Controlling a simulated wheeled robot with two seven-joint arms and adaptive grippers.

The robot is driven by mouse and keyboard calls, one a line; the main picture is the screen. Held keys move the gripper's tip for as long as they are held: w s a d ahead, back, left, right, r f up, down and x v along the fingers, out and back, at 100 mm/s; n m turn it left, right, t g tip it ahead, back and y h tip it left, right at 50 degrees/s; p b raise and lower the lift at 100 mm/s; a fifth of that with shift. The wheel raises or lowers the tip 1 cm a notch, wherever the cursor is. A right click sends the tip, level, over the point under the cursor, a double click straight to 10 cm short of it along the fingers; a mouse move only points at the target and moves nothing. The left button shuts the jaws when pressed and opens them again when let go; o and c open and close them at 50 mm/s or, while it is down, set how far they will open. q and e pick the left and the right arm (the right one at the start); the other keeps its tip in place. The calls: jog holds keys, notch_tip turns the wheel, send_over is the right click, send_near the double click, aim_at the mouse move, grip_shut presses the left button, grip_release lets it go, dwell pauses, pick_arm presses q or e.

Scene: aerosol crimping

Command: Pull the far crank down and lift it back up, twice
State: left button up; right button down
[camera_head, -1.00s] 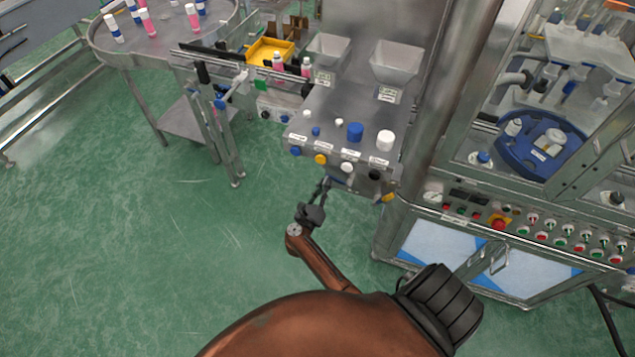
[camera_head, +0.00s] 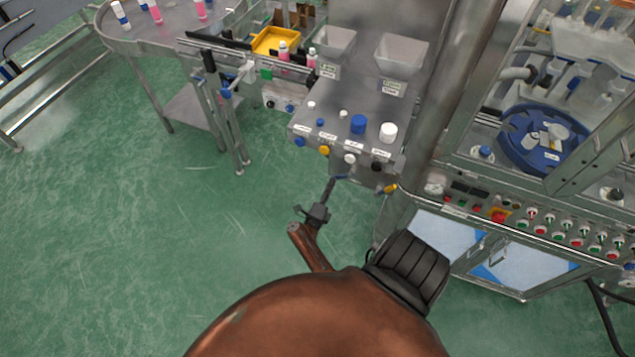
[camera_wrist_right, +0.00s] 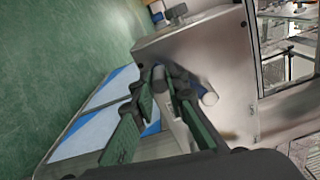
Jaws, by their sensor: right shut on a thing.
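My right gripper (camera_head: 330,186) reaches under the front of the steel button panel (camera_head: 345,105). In the right wrist view its two green-faced fingers (camera_wrist_right: 172,88) are closed around a grey crank lever (camera_wrist_right: 172,122). The lever sits in front of a steel housing (camera_wrist_right: 222,65), near a blue part and a pale cylinder (camera_wrist_right: 208,98). In the head view the crank is small and mostly hidden by the gripper and the panel edge. My left gripper is not in view.
Two hoppers (camera_head: 402,58) stand behind the panel. A glass-doored machine (camera_head: 540,140) with a row of buttons is on the right. A conveyor and round table (camera_head: 150,35) with bottles are at the upper left. The green floor (camera_head: 110,230) is clear.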

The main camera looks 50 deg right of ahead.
jog(key=shift+s+f+n, duration=0.4)
jog(key=shift+f+n, duration=0.2)
jog(key=shift+n, duration=0.2)
jog(key=c, duration=1.9)
grip_release()
jog(key=shift+d, duration=0.15)
